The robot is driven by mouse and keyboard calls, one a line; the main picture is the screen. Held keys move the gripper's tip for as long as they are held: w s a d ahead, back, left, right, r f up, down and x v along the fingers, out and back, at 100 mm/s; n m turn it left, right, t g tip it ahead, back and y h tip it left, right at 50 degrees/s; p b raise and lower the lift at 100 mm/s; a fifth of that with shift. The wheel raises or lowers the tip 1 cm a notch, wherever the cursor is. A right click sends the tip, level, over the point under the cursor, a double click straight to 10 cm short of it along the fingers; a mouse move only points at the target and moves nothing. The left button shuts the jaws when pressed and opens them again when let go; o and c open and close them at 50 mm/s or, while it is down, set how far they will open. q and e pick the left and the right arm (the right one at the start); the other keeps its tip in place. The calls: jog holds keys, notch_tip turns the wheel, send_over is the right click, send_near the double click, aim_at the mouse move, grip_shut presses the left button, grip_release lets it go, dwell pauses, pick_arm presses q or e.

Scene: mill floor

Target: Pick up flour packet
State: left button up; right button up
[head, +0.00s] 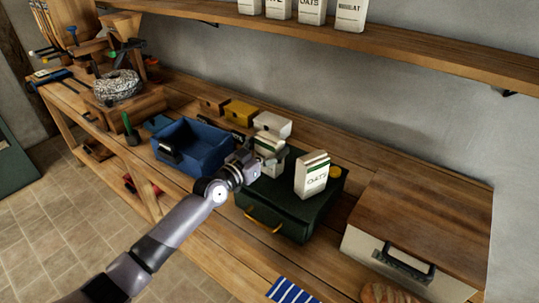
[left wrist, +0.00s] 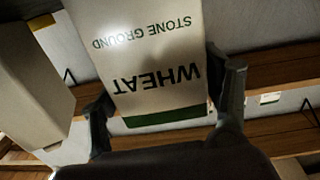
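A white packet with a green band stands at my left gripper (head: 268,155) in the head view; the gripper and wrist cover part of it. In the left wrist view, this packet (left wrist: 145,45) reads "WHEAT" and "STONE GROUND", upside down. It lies between the two fingers of my left gripper (left wrist: 165,95). The fingers are set wide, close to its sides; whether both press on it cannot be told. A white packet marked "OATS" (head: 312,177) stands on the dark green case (head: 290,208), right of the gripper. My right gripper is not in view.
A blue open bin (head: 205,148) is left of the gripper. Yellow (head: 241,112) and white (head: 272,124) boxes stand behind. A wood-topped box (head: 425,225) is at right, with bread (head: 388,294) in front. A shelf (head: 400,50) with packets runs above.

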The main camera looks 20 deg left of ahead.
pick_arm(q)
jog(key=c, duration=1)
jog(key=shift+r, duration=0.15)
jog(key=shift+c, duration=0.2)
